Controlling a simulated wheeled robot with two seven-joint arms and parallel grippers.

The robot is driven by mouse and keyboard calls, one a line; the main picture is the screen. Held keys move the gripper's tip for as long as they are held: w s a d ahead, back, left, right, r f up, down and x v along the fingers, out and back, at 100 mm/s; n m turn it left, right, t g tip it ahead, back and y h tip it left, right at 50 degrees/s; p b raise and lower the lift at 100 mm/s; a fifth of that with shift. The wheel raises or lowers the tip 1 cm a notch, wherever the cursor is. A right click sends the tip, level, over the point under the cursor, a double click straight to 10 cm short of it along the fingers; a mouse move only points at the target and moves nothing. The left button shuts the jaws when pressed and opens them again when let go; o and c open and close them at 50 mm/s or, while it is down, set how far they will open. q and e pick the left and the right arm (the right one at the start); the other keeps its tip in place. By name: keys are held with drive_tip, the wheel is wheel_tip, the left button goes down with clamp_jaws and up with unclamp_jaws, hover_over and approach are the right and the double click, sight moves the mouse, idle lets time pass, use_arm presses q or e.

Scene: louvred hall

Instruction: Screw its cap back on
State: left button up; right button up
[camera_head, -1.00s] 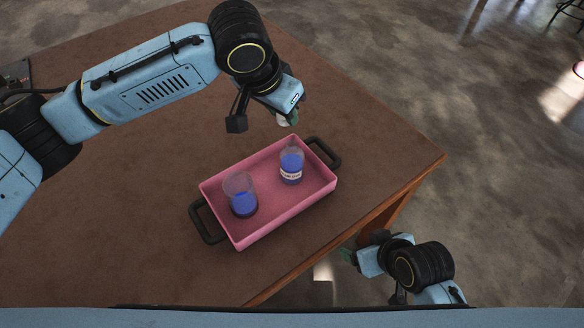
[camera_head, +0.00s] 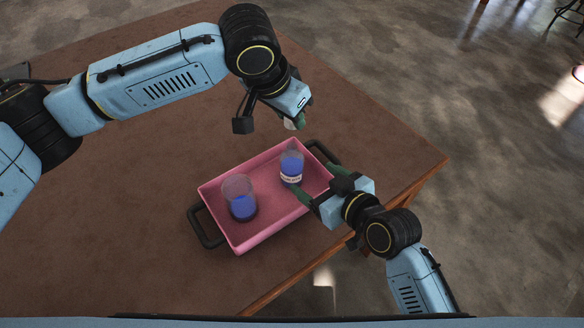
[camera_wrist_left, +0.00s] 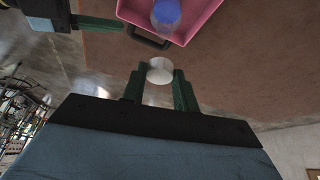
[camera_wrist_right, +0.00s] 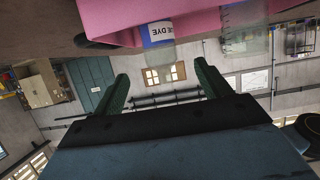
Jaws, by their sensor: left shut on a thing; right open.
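A clear bottle of blue liquid with a white label (camera_head: 291,168) stands upright in the pink tray (camera_head: 262,236); its neck shows no cap. It also shows in the right wrist view (camera_wrist_right: 161,33), ahead of and between the fingers, and in the left wrist view (camera_wrist_left: 166,13). My left gripper (camera_head: 296,121) is shut on a white round cap (camera_wrist_left: 160,71), held in the air beyond the bottle in the head view. My right gripper (camera_head: 318,182) is open and empty at the tray's right side, fingers pointing toward the bottle but apart from it.
A clear beaker with blue liquid (camera_head: 240,199) stands in the tray left of the bottle. The tray has dark handles (camera_head: 206,226) at both ends. The brown table (camera_head: 120,220) is clear around the tray; its right edge runs close beneath my right arm.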

drive_tip(key=x, duration=1.2)
drive_tip(key=c, duration=1.5)
use_arm(q)
hover_over(291, 148)
drive_tip(key=shift+s+a+f, duration=0.1)
drive_tip(key=shift+a+f, duration=0.05)
drive_tip(key=shift+f, duration=1.15)
drive_tip(key=shift+s+a+f, duration=0.1)
drive_tip(key=shift+f, duration=1.15)
drive_tip(key=shift+f, duration=0.1)
drive_tip(key=shift+f, duration=0.8)
drive_tip(key=shift+f, duration=0.2)
drive_tip(key=shift+s+f, duration=0.1)
drive_tip(key=shift+f, duration=0.35)
use_arm(e)
drive_tip(key=shift+s, duration=0.1)
